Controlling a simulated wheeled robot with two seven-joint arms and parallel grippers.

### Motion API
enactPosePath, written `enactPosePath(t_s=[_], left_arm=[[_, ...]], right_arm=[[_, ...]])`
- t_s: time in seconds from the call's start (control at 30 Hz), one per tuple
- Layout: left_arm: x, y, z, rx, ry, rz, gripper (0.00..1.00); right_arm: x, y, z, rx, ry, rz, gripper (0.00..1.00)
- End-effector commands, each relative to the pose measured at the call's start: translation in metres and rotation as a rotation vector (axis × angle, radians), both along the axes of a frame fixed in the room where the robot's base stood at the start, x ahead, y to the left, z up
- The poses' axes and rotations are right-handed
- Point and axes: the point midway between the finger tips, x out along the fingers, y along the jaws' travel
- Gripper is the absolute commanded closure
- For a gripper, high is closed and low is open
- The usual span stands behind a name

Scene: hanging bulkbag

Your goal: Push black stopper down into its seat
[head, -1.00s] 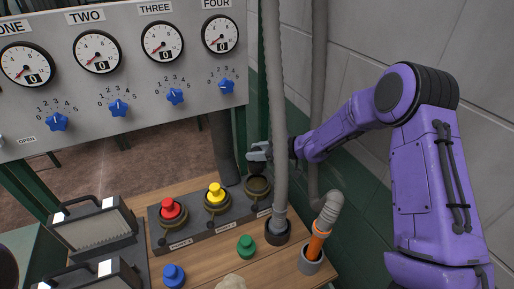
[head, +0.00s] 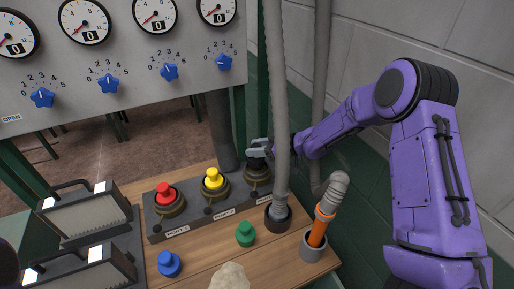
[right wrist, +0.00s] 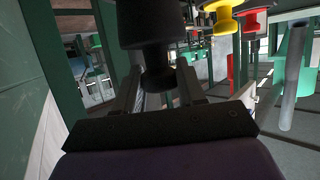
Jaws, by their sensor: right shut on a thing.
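The black stopper (head: 256,163) is at the mouth of the third port (head: 258,180), right of the yellow one; how deep it sits is hard to tell. My right gripper (head: 260,149) is shut on the stopper's knob, just above the port. In the right wrist view the picture is upside down, and the black stopper (right wrist: 156,65) is between the two fingers (right wrist: 157,92), its wide part at the top edge. My left gripper is out of view.
A red stopper (head: 165,194) and a yellow stopper (head: 212,178) sit in neighbouring ports. A grey hose (head: 277,110) stands close by the gripper.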

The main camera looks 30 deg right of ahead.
Motion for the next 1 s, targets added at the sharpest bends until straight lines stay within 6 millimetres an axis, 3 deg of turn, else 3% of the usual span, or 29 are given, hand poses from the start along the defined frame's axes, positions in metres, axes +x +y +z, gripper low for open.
enactPosePath(t_s=[0.53,1.0], left_arm=[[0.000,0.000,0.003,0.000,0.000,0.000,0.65],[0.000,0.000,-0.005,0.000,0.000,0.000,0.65]], right_arm=[[-0.002,-0.003,-0.002,-0.001,-0.001,0.000,0.92],[-0.002,-0.002,-0.017,-0.001,-0.001,0.000,0.93]])
